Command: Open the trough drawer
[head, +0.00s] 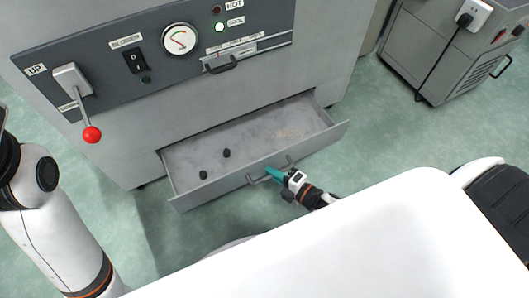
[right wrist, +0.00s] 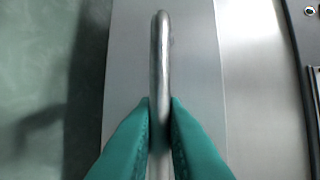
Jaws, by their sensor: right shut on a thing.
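The trough drawer (head: 246,148) is a grey metal drawer low in the machine's front. It stands pulled out, its inside in view, with greyish powdery matter and two small dark lumps in it. My right gripper (head: 268,172) is at the drawer's front. Its teal fingers are shut on the drawer's bar handle (head: 286,165). In the right wrist view the fingers (right wrist: 160,110) press on both sides of the metal handle bar (right wrist: 162,50). My left arm shows at the left edge, but its gripper is out of view.
The grey machine above has a dark control panel with a red-knobbed lever (head: 92,134), a gauge (head: 179,39) and a green lamp (head: 219,28). A grey cabinet (head: 444,55) with a cord stands at the upper right. Green floor around the drawer is clear.

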